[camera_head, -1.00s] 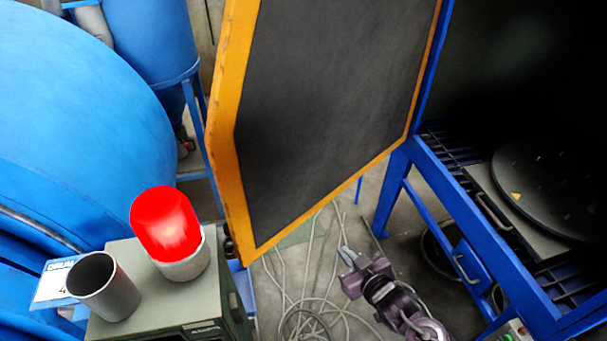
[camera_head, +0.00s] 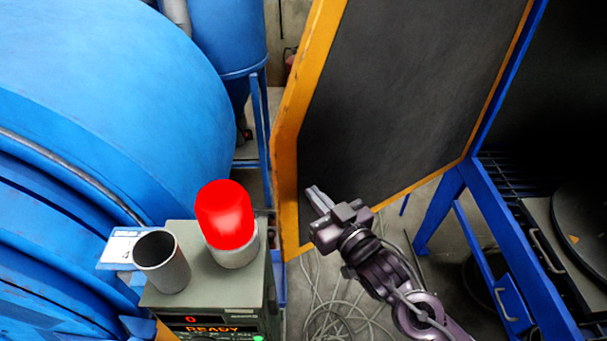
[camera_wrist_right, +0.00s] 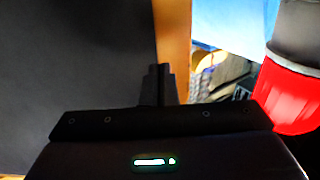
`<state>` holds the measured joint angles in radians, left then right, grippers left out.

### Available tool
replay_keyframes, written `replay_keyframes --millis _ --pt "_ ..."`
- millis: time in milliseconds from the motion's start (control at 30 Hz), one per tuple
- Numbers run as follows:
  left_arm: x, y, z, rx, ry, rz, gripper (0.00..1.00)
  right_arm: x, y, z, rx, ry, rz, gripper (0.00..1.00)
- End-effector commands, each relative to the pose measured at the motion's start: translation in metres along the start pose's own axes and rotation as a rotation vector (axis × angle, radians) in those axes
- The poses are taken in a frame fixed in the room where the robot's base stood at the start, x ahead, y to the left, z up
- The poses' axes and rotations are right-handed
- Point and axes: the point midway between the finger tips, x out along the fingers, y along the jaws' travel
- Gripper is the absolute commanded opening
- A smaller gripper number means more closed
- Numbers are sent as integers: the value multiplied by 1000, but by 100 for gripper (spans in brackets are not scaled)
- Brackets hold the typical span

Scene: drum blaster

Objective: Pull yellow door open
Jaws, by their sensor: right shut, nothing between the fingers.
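The yellow door (camera_head: 287,150) stands swung open on the blue frame, its dark inner panel (camera_head: 400,100) facing me. My right gripper (camera_head: 317,198) is shut and empty, in front of the lower part of the panel near the door's free edge. In the right wrist view the shut fingers (camera_wrist_right: 160,85) point at the yellow edge strip (camera_wrist_right: 173,45), with the dark panel (camera_wrist_right: 75,60) on the left. I cannot tell whether the fingertips touch the door. My left gripper is not in view.
A grey-green control box (camera_head: 210,282) carries a red lamp (camera_head: 224,215) and a grey cup (camera_head: 162,262), left of the door. A large blue drum (camera_head: 100,90) fills the left. The blue cabinet frame (camera_head: 493,235) with a round plate is right. Cables (camera_head: 335,318) lie on the floor.

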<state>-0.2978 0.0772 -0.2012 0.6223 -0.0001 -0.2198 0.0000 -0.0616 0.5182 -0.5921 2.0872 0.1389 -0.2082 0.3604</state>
Motion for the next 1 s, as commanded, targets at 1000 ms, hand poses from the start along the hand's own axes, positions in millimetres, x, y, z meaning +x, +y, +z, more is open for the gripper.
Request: replay_keyframes --millis 1000 --pt "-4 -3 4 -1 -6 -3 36 89 4 7 -1 5 8 0"
